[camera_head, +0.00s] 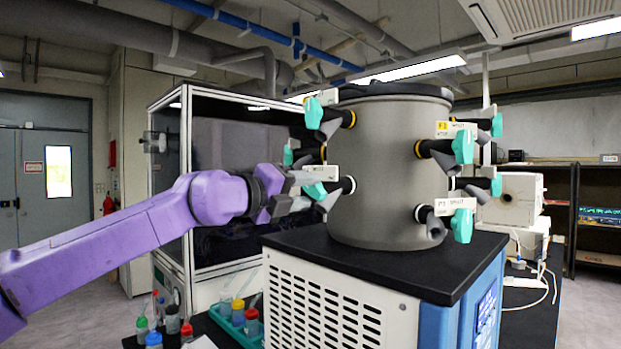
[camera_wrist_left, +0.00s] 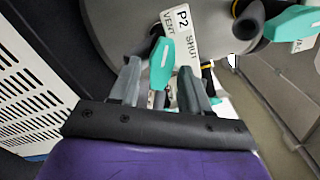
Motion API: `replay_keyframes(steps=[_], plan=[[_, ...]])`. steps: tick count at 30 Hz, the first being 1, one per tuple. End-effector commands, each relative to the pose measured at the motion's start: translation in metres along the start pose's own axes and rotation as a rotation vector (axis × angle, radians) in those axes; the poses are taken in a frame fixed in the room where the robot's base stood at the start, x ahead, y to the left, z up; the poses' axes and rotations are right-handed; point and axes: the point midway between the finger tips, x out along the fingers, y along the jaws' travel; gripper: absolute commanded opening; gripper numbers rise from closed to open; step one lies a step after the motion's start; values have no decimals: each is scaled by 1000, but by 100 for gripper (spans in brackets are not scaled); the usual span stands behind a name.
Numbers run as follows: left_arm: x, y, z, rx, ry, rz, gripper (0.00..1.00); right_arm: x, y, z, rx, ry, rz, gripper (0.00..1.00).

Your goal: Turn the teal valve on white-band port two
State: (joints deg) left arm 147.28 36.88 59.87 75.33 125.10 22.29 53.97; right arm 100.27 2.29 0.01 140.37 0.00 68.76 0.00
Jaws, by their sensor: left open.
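A white label reading P2, SHUT and VENT (camera_wrist_left: 179,32) shows in the left wrist view, with a teal valve handle (camera_wrist_left: 161,62) beside it. In the head view this teal handle (camera_head: 316,190) is at the lower left of the grey chamber (camera_head: 385,180), on a port with a white band (camera_head: 349,185). My left gripper (camera_head: 303,190) is at this port, its fingers partly overlapping the valve. In the left wrist view its two fingers (camera_wrist_left: 160,78) are apart, with the teal handle between or just beyond their tips; contact cannot be told. My right gripper is out of view.
Other teal valves sit on the chamber: upper left (camera_head: 314,112), upper right (camera_head: 463,146) and lower right (camera_head: 462,225). A black-topped base (camera_head: 400,262) carries the chamber. A glass-fronted cabinet (camera_head: 170,200) stands behind my left arm. Coloured-cap bottles (camera_head: 238,312) stand below.

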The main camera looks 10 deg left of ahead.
Motion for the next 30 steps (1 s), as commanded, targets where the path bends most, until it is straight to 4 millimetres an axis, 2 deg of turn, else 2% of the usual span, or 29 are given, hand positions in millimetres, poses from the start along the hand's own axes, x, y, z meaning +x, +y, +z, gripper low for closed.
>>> replay_keyframes(steps=[4, 11, 15, 18, 30], plan=[[11, -1, 0, 2, 0, -1, 47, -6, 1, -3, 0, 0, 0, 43], [13, 0, -2, 2, 2, -1, 47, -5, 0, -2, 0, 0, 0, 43], [13, 0, -2, 2, 3, -1, 1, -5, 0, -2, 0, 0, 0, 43], [17, -4, -8, 7, 4, 0, 0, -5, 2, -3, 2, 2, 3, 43], [12, 1, -2, 91, 4, -1, 0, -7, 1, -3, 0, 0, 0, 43]])
